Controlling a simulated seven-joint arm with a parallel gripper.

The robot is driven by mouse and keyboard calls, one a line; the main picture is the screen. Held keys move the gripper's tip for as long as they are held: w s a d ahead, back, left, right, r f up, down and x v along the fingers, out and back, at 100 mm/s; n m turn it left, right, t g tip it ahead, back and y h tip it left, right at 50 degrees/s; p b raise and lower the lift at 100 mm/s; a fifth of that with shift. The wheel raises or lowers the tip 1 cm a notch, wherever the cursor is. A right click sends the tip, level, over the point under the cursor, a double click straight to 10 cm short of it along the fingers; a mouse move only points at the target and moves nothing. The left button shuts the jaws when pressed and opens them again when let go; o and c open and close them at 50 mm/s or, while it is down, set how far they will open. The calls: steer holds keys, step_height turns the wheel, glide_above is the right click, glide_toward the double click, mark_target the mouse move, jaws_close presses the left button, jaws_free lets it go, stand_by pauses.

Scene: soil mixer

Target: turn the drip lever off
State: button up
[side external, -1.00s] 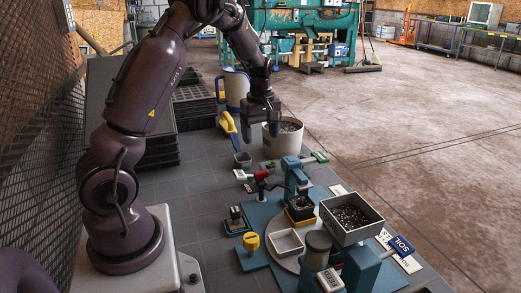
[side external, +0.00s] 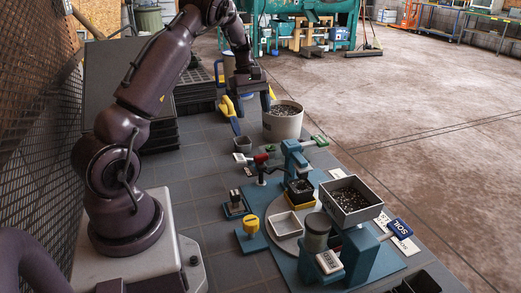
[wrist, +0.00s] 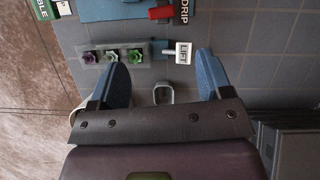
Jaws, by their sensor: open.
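The drip lever (side external: 262,158) has a red handle and stands on a dark post in the side view. My gripper (side external: 252,108) hangs in the air, above and beyond the lever in the side view. In the wrist view its two blue fingers (wrist: 160,62) are wide apart with nothing between them. The red handle lies ahead of the fingertips and is not touched. The lever's base is not clear in the wrist view.
A white pot of soil (side external: 283,122) stands close right of my gripper. A blue stand (side external: 293,158) with a green handle (side external: 320,141) and a soil tray (side external: 350,200) are nearby. A LIFT tag (wrist: 184,52) lies between the fingers' lines.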

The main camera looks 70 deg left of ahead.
mark_target(261, 155)
steer(key=x, duration=1.3)
steer(key=shift+s+d, duration=0.1)
steer(key=shift+r, duration=0.1)
steer(key=shift+c, duration=0.4)
steer(key=c, duration=0.8)
steer(key=shift+m+g, duration=0.3)
steer(key=shift+m, duration=0.4)
steer(key=shift+c, duration=0.2)
steer(key=o, duration=0.9)
steer(key=shift+r, duration=0.1)
steer(key=v, duration=1.2)
steer(key=shift+a+r, duration=0.25)
steer(key=shift+r, duration=0.1)
